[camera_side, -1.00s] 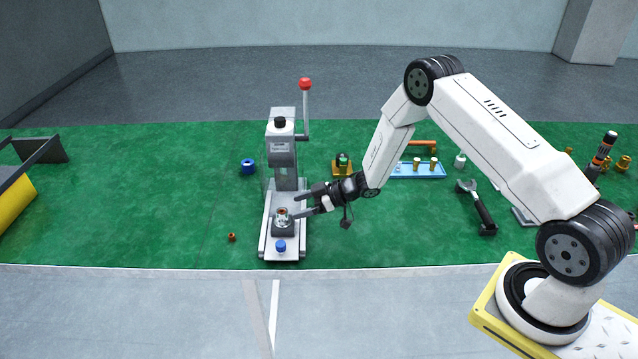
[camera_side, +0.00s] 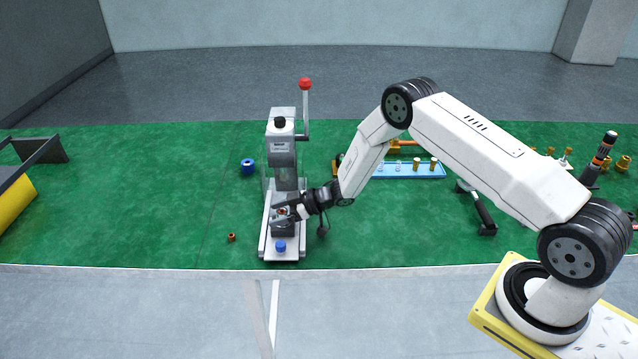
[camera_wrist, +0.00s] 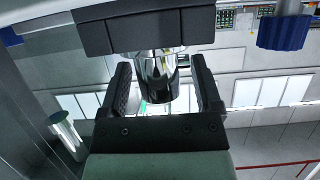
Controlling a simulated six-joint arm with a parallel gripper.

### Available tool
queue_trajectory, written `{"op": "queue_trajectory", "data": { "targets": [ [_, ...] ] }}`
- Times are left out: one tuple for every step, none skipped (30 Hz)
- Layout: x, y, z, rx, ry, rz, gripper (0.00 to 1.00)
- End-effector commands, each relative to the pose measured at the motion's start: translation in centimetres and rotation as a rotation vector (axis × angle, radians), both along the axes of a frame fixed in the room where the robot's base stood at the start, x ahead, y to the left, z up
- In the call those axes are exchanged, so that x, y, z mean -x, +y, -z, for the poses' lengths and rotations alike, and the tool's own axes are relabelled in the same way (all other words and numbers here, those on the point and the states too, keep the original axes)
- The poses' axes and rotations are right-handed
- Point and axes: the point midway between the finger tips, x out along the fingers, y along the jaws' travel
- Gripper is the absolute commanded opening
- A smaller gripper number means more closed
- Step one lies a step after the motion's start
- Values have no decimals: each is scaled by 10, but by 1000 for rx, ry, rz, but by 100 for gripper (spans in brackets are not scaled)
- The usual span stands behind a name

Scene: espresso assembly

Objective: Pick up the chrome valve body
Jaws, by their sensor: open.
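The chrome valve body (camera_wrist: 157,76) is a shiny cylinder in the wrist view, standing out from a dark grey block (camera_wrist: 146,28). My gripper (camera_wrist: 163,80) is open, with one finger on each side of the chrome body and a gap visible on both sides. In the side view my gripper (camera_side: 279,212) reaches in from the right at the grey press (camera_side: 284,165). Its fingers lie around the small chrome body (camera_side: 282,212) on the press base and partly hide it.
A blue knob (camera_side: 281,246) sits on the front of the press base. The press has an upright red-tipped lever (camera_side: 304,95). A small copper-coloured part (camera_side: 231,237) and a blue ring (camera_side: 248,166) lie on the green mat to the left. A light blue tray (camera_side: 408,171) lies behind my arm.

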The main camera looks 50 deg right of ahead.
Motion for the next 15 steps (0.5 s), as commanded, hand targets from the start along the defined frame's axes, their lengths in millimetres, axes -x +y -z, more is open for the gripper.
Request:
{"op": "queue_trajectory", "data": {
  "targets": [
    [-2, 3, 2, 0, 0, -1, 82],
    [-3, 4, 2, 0, 0, -1, 82],
    [-4, 5, 3, 0, 0, -1, 82],
    [-5, 6, 3, 0, 0, 0, 82],
    [-5, 6, 3, 0, 0, 0, 82],
    [-6, 6, 3, 0, 0, 0, 82],
    [-6, 6, 3, 0, 0, 1, 82],
    [-6, 6, 3, 0, 0, 1, 82],
    [-6, 6, 3, 0, 0, 1, 82],
    [-6, 6, 3, 0, 0, 1, 82],
    [-6, 6, 3, 0, 0, 1, 82],
    [-5, 6, 3, 0, 0, 1, 82],
    [-5, 6, 3, 0, 0, 1, 82],
    [-5, 6, 3, 0, 0, 1, 82],
    [-5, 6, 3, 0, 0, 1, 82]
  ]
}}
